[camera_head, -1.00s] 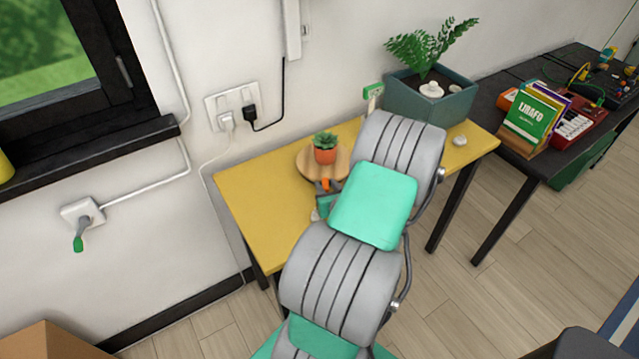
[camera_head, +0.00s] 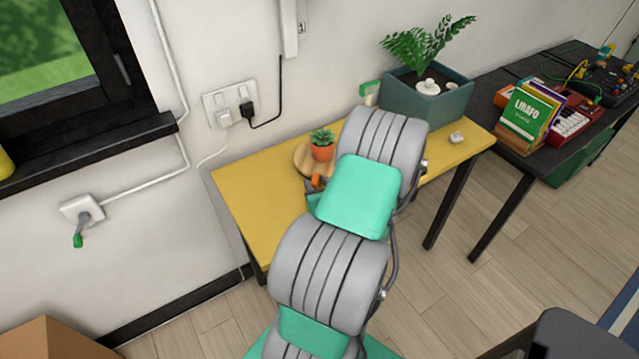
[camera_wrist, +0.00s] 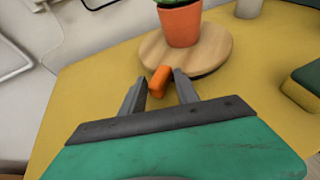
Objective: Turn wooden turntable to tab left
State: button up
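The round wooden turntable (camera_head: 303,158) lies on the yellow table and carries an orange pot with a small succulent (camera_head: 322,150). It shows close up in the wrist view (camera_wrist: 212,57). Its orange tab (camera_wrist: 158,82) sticks out from the rim towards my gripper, and shows in the head view (camera_head: 316,181) on the near side. My gripper (camera_wrist: 159,77) is open, with its two fingers on either side of the tab and a gap visible on each side. In the head view my arm hides the turntable's right part and most of the gripper.
A planter (camera_head: 428,101) with a fern stands at the table's back right, beside a small white object (camera_head: 457,138). The table's left part is clear.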

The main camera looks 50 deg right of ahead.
jog(key=shift+d+r, duration=0.4)
jog(key=shift+s, duration=0.2)
jog(key=v, duration=0.6)
jog(key=shift+s+a+f, duration=0.15)
jog(key=shift+a+f, duration=0.05)
jog(key=shift+a, duration=0.3)
jog(key=shift+s+a+r, duration=0.15)
jog(key=shift+s+a, duration=0.1)
jog(key=shift+a, duration=0.2)
